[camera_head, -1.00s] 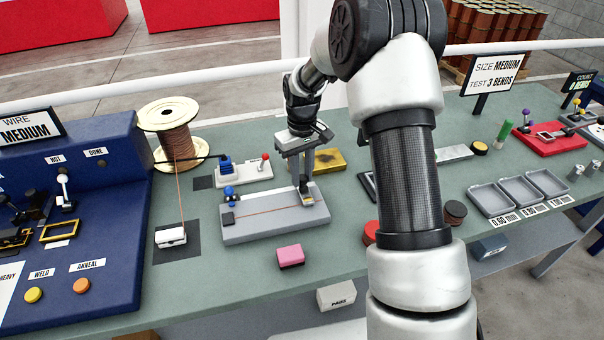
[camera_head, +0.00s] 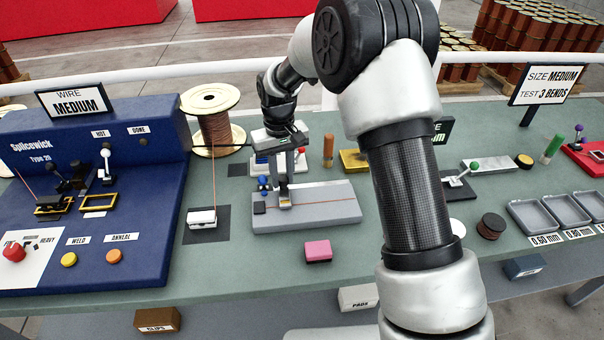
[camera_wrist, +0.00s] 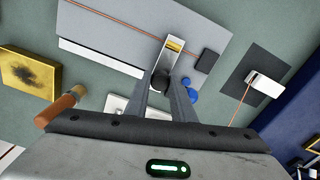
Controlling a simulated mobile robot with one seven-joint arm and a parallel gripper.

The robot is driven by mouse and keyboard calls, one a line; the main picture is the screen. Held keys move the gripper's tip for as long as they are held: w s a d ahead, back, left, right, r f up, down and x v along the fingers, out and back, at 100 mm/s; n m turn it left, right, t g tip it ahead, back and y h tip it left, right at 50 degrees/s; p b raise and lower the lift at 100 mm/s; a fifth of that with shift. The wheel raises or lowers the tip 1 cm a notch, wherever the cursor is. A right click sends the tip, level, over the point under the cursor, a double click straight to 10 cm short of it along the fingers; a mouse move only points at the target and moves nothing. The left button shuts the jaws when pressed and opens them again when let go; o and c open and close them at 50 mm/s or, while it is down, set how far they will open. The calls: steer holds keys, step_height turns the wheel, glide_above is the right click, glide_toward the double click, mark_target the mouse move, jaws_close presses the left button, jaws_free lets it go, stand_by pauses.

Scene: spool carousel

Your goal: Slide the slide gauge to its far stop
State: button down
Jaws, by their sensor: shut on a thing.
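The slide gauge is a flat grey block (camera_head: 335,208) on the bench with a copper-coloured wire along its top. Its slider (camera_head: 286,200), a small pale piece with a brass-coloured strip, stands near the left end, close to a dark square block (camera_head: 259,208) and blue knobs (camera_head: 264,184). My gripper (camera_head: 284,184) points down at the slider. In the wrist view my gripper (camera_wrist: 163,84) is shut on the slider's dark knob (camera_wrist: 160,79), and the slider (camera_wrist: 172,55) lies just beyond the fingertips. The fingers partly hide the knob.
A spool (camera_head: 214,130) stands behind left, with a white clamp block (camera_head: 202,217) on a dark pad before it. A pink block (camera_head: 318,250) lies in front of the gauge. An orange-brown cylinder (camera_head: 328,150) and a yellow tray (camera_head: 353,160) are behind it.

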steer(key=shift+a, duration=0.1)
steer(key=c, duration=1.5)
jaws_free()
steer(key=d, duration=0.5)
steer(key=w+d, duration=0.1)
steer(key=d, duration=0.4)
steer(key=d+p, duration=0.1)
steer(key=d, duration=0.4)
steer(key=shift+w+d, duration=0.15)
step_height(320, 180, up, 17)
steer(key=shift+s+d+r+m+t+b, duration=0.1)
steer(key=shift+s+r+m+t+b, duration=0.35)
steer(key=shift+s+r, duration=1.1)
steer(key=shift+s+d+r+m+t+b, duration=0.15)
steer(key=shift+s+r+m, duration=0.6)
steer(key=shift+s, duration=1.5)
steer(key=shift+s+r+m+t+b, duration=0.45)
steer(key=shift+s+r, duration=0.7)
steer(key=shift+s, duration=0.75)
